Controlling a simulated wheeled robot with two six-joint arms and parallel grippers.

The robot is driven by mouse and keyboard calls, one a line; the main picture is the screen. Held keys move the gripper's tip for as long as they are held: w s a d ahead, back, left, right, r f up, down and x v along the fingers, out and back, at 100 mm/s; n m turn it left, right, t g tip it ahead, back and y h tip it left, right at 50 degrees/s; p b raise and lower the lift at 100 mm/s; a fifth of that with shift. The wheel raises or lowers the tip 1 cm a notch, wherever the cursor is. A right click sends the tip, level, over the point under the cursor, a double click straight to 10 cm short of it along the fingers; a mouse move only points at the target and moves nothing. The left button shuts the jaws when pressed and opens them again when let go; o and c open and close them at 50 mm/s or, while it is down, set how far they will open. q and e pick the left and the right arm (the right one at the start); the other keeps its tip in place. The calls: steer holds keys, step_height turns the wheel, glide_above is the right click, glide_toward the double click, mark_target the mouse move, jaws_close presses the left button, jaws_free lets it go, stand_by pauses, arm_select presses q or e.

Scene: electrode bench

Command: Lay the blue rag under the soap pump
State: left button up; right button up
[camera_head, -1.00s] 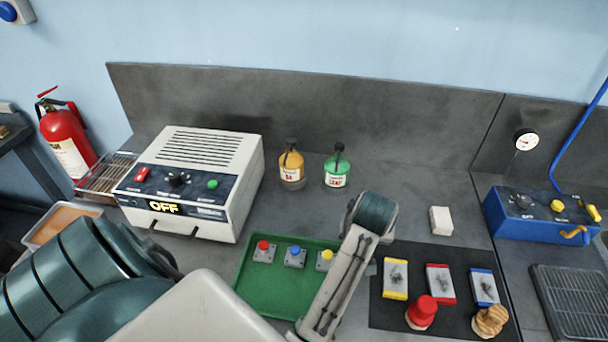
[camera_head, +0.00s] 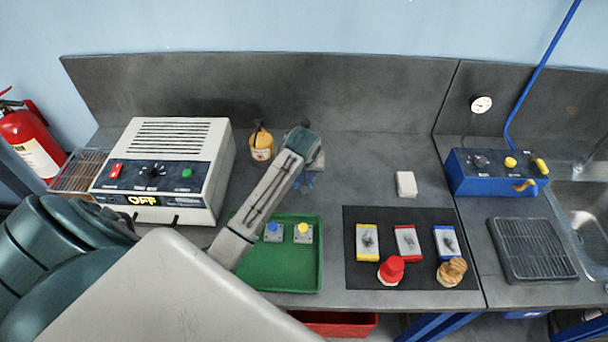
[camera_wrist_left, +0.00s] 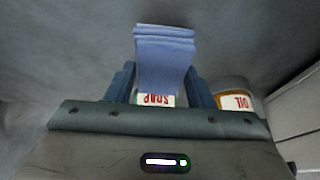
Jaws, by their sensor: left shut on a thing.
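My left gripper (camera_wrist_left: 160,87) is shut on the folded blue rag (camera_wrist_left: 165,50), which lies between its two blue fingers in the left wrist view. The soap pump (camera_wrist_left: 153,100) shows there only as a strip of upside-down SOAP label behind the rag; the rest is hidden. In the head view my left gripper (camera_head: 305,172) is at the back of the bench, right of the oil bottle (camera_head: 262,147). It hides the soap pump there. I cannot tell whether rag and pump touch. My right gripper is not in view.
A white power box (camera_head: 165,170) stands left. The green tray (camera_head: 290,275) with buttons lies under my forearm. A black mat (camera_head: 385,270) with coloured blocks and two stamps, a white block (camera_head: 406,184) and a blue box (camera_head: 490,175) are right. The bench behind the mat is mostly clear.

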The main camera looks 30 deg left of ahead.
arm_select(q)
step_height(320, 180, down, 3)
steer(key=shift+s+p, duration=0.1)
steer(key=shift+p, duration=0.85)
steer(key=shift+f, duration=0.3)
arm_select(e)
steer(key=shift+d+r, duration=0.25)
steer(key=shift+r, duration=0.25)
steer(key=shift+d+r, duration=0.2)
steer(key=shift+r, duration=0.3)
arm_select(q)
steer(key=o, duration=1)
steer(key=shift+c, duration=0.2)
steer(key=b+v, duration=0.3)
steer(key=v, duration=0.9)
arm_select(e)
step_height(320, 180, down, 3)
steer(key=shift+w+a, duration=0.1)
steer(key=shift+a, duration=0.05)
arm_select(q)
steer(key=shift+r, duration=0.1)
